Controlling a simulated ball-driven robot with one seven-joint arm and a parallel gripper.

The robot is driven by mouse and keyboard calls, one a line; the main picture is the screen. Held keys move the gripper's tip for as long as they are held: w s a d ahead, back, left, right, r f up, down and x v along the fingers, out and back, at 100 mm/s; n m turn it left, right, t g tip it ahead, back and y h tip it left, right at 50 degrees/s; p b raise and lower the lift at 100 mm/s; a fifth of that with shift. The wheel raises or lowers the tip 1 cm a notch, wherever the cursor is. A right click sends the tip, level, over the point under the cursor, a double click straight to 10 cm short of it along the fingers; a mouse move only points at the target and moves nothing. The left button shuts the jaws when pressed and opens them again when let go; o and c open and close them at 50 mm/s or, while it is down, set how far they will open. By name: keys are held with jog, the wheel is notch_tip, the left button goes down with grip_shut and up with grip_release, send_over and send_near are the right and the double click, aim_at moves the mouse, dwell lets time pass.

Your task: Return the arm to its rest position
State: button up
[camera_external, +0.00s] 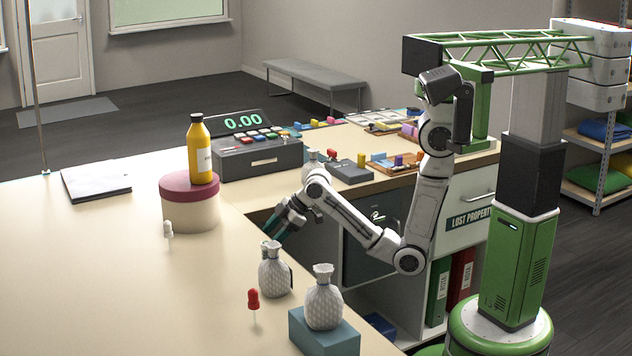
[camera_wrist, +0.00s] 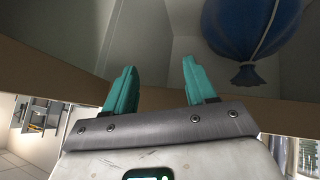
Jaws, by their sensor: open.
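My gripper (camera_external: 279,226) is at the end of my bent white arm, over the inner edge of the counter, behind the near white patterned bag. In the wrist view its two teal fingers (camera_wrist: 163,88) stand apart with nothing between them. In the outside view the arm folds down from the green truss, with its elbow low in front of the drawers. Whether the fingers touch the near bag cannot be told from the outside view.
White patterned bags stand on the counter (camera_external: 90,290) near the gripper (camera_external: 274,272) and on a blue block (camera_external: 323,345). A yellow bottle (camera_external: 199,155) stands on a round box (camera_external: 190,212). A till (camera_external: 258,160) is behind. A blue bag (camera_wrist: 250,30) shows in the wrist view.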

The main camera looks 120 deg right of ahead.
notch_tip(320, 180, down, 6)
jog(key=s+a+m+g+y, duration=0.1)
jog(key=s+a+m+g, duration=0.1)
jog(key=a+m, duration=0.1)
jog(key=s+a+f+n+g+y+p, duration=0.1)
jog(key=s+a, duration=0.3)
jog(key=a, duration=0.7)
jog(key=s+a+f+n+g+y+p, duration=0.1)
jog(key=s+a+f+g+p, duration=0.1)
jog(key=a, duration=0.9)
jog(key=s+g+p, duration=0.1)
jog(key=s, duration=0.1)
jog(key=shift+s+a+n, duration=0.4)
